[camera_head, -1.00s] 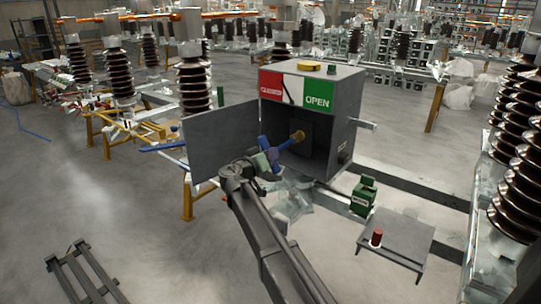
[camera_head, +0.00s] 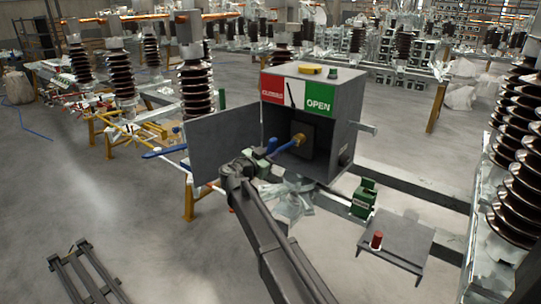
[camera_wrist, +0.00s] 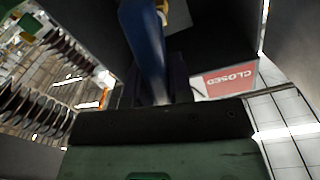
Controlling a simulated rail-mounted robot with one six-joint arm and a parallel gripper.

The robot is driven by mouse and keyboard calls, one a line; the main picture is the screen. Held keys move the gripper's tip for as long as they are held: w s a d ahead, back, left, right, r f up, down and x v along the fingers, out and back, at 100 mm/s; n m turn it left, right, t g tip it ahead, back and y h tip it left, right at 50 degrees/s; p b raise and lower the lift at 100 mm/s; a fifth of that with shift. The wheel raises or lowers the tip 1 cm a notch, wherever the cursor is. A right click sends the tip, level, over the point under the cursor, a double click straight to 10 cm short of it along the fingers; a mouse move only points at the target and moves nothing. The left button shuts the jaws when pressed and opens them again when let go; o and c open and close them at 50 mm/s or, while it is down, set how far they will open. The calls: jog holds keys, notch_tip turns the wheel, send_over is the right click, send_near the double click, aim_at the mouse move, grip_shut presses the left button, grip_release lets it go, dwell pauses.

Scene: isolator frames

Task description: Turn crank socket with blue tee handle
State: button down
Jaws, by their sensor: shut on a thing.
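The blue tee handle (camera_head: 286,147) reaches into the open grey cabinet, its shaft end at the brass-coloured crank socket (camera_head: 299,139). My gripper (camera_head: 263,162) is at the cabinet's mouth, shut on the handle's near end. The jaws hide part of the crossbar. In the wrist view, the blue shaft (camera_wrist: 148,45) runs up from behind the dark jaw toward a yellow-brass part (camera_wrist: 162,10) at the top edge. How deeply the shaft sits in the socket cannot be told. The red CLOSED and green OPEN plate (camera_head: 298,92) has a dark pointer near its middle.
The cabinet door (camera_head: 222,145) stands open to the left of my gripper. A green block (camera_head: 363,198) and a small table (camera_head: 400,244) with a red cylinder (camera_head: 376,240) stand at right. Tall brown insulators (camera_head: 512,160) stand at far right. The floor at left is mostly open.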

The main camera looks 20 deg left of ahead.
jog(key=m, duration=0.3)
jog(key=m+p, duration=0.1)
jog(key=m, duration=0.1)
jog(key=shift+r+m, duration=0.4)
jog(key=m, duration=0.4)
jog(key=shift+s+d+r+p, duration=0.1)
jog(key=shift+d+r+p, duration=0.05)
jog(key=shift+p, duration=0.15)
jog(key=m, duration=0.3)
jog(key=shift+d+y, duration=0.15)
jog(key=shift+y, duration=0.25)
jog(key=c, duration=0.7)
grip_release()
jog(key=o, duration=0.5)
jog(key=shift+o, duration=0.2)
jog(key=shift+s, duration=0.1)
jog(key=v, duration=1)
jog(key=shift+s, duration=0.35)
